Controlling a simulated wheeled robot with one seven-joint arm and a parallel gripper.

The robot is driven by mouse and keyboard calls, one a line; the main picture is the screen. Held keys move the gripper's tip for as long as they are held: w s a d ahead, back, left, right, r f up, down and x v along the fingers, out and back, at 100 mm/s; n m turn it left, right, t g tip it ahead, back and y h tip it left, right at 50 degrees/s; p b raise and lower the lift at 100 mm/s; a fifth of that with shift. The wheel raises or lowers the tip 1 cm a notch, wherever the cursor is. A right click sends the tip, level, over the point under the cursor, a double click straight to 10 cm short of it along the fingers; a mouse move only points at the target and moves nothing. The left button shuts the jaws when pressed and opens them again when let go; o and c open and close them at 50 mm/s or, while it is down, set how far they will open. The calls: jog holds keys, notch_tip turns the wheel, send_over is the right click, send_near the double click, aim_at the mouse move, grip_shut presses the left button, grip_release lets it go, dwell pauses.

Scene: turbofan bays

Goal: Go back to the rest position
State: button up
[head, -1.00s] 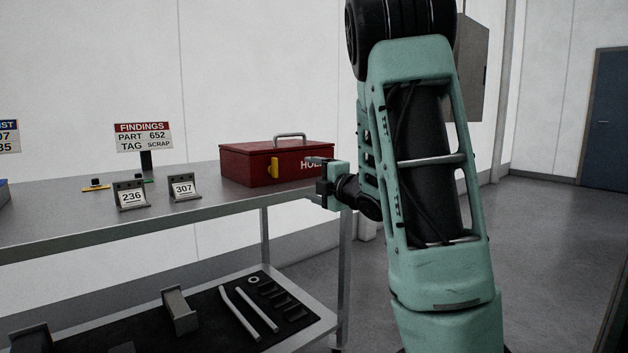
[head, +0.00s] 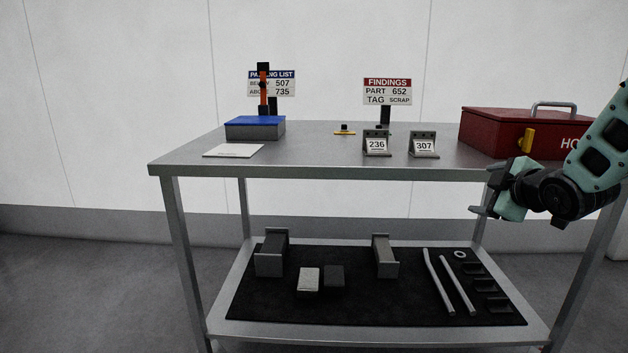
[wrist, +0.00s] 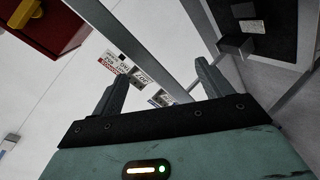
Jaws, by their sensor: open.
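My gripper (head: 482,200) is at the right in the head view, in front of the bench's front edge and left of the red box's front. It is open and empty, and its fingers point left. In the wrist view my gripper (wrist: 158,85) shows two fingers apart with nothing between them. My arm reaches in from the right edge of the head view.
A metal bench (head: 320,172) holds a red box (head: 500,122), number stands 236 (head: 376,144) and 307 (head: 423,145), a blue-lidded box (head: 255,128) and two signs. The lower shelf's dark mat (head: 350,300) carries brackets, rods and blocks. Floor at left is clear.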

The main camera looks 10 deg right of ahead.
jog(key=s+a+f+m+g+y, duration=0.1)
jog(key=s+a+f+g, duration=0.15)
jog(key=a, duration=0.55)
jog(key=s+a+f+m+g+y, duration=0.1)
jog(key=s+a+f+g, duration=0.15)
jog(key=a, duration=0.45)
jog(key=s+a+f+g+y, duration=0.15)
jog(key=s+a, duration=0.25)
jog(key=a, duration=0.4)
jog(key=s+a+f+g, duration=0.1)
jog(key=s+a+g, duration=0.15)
jog(key=s, duration=0.45)
jog(key=s+a+f+m+g+h, duration=0.15)
jog(key=s+a, duration=0.25)
jog(key=s, duration=0.4)
jog(key=s+a+f+n+g, duration=0.1)
jog(key=s+a+g, duration=0.25)
jog(key=s, duration=0.35)
notch_tip(320, 180, up, 27)
jog(key=p, duration=2.7)
jog(key=shift+w+r+m+t, duration=0.15)
jog(key=shift+w+m+t, duration=0.2)
jog(key=shift+w, duration=0.1)
